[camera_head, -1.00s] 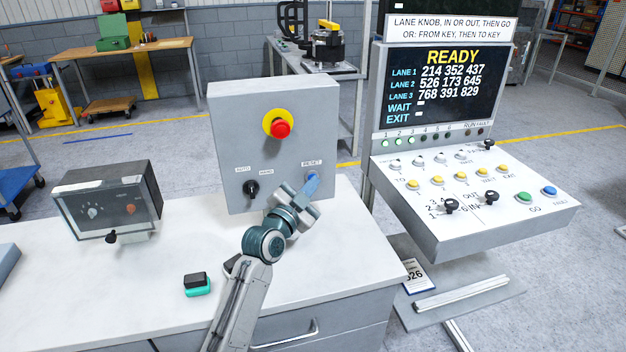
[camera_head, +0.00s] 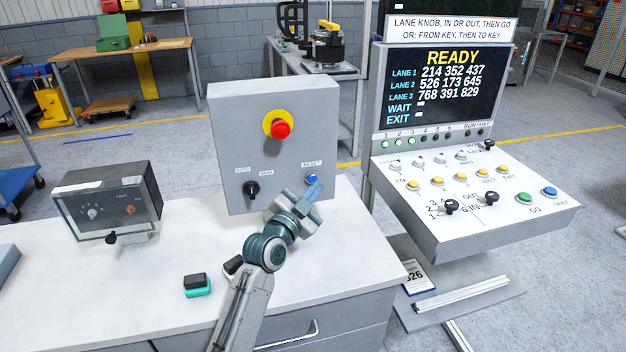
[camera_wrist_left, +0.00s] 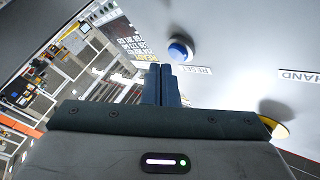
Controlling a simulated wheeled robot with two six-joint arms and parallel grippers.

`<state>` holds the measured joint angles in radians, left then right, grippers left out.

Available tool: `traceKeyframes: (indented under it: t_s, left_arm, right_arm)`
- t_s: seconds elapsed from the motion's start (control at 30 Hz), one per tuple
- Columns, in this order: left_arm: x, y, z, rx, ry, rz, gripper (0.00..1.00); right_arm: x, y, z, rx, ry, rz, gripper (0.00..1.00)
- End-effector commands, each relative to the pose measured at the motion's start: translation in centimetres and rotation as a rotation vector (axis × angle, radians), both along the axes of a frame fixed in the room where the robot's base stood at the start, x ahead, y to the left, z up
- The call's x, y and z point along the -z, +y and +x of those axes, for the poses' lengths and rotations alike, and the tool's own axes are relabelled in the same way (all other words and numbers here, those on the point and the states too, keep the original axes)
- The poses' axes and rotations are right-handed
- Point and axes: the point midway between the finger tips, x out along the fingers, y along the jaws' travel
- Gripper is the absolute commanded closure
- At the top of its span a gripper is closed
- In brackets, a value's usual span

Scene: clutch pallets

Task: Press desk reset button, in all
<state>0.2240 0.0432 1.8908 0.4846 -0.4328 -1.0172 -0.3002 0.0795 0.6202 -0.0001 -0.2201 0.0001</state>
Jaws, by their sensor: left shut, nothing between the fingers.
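The blue reset button (camera_head: 311,179) sits at the lower right of the grey desk box (camera_head: 240,125), under the RESET label. It also shows in the left wrist view (camera_wrist_left: 180,49), just beyond my fingertips. My left gripper (camera_head: 315,189) is shut and empty, its fingertips just below and in front of the button. In the left wrist view a small gap seems to show between the shut fingertips (camera_wrist_left: 162,70) and the button. My right gripper is in no view.
A red emergency button (camera_head: 280,129) on a yellow ring and a black selector knob (camera_head: 251,188) are on the same box. A dark control box (camera_head: 108,201) stands left on the white desk (camera_head: 60,300). A console (camera_head: 470,200) with more buttons stands right.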

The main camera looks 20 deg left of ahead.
Motion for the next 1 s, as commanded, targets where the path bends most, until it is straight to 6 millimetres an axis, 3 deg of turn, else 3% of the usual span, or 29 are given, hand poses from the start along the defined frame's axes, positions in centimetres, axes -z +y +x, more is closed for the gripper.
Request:
traceKeyframes:
  t_s: [0.5, 1.0]
  left_arm:
    - [0.1, -2.6, -3.8, 0.0, 0.0, -0.002, 1.0]
    - [0.0, -2.8, -4.1, 0.0, 0.0, 0.0, 1.0]
  right_arm:
    - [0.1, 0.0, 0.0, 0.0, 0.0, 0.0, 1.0]
    - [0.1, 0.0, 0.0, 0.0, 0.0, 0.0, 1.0]
